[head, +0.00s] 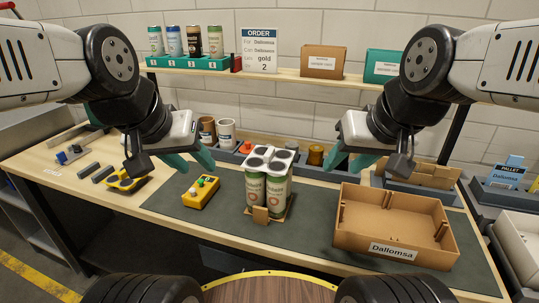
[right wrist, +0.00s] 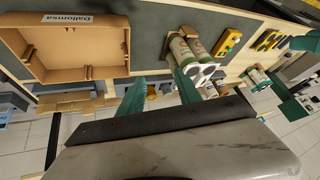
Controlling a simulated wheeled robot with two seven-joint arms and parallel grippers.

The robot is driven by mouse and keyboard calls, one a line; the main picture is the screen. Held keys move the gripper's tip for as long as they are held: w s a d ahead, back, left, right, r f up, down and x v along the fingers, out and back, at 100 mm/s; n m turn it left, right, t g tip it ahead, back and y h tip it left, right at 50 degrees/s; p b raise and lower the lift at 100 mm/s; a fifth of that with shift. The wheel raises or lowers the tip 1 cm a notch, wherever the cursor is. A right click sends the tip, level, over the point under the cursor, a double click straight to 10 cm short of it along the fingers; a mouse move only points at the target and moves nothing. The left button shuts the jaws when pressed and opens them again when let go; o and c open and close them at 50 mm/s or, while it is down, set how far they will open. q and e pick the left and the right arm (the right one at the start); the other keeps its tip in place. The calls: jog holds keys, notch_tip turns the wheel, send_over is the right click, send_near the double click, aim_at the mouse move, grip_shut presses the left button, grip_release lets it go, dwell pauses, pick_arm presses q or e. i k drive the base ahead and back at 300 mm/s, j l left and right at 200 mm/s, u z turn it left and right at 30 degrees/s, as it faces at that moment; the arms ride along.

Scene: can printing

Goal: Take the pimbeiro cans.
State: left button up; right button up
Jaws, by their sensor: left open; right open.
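A group of tall cans (head: 278,190) with green and pale bodies and orange-red lettering stands upright in a small cardboard carrier (head: 261,216) at the middle of the dark mat. Their tops are grey and white with dark round openings; the lettering is too small to read. The cans also show in the right wrist view (right wrist: 184,52). My left gripper (head: 190,158) is open and empty, left of the cans and above the bench. My right gripper (head: 352,160) is open and empty, right of the cans; its teal fingers show in the right wrist view (right wrist: 160,93).
An open cardboard box (head: 391,228) labelled Dallomsa stands right of the cans. A yellow button box (head: 201,192) sits left of them. Behind are brown and white cups (head: 226,133) and a grey tray. The shelf holds a green rack of cans (head: 188,62) and an order card (head: 261,50).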

aim_at(268, 198)
jog(key=j+z, duration=0.1)
jog(key=z, duration=0.65)
jog(key=k+j+z, duration=0.1)
jog(key=z, duration=0.7)
jog(key=k+j+z, duration=0.1)
jog(key=k, duration=0.3)
jog(key=j, duration=0.1)
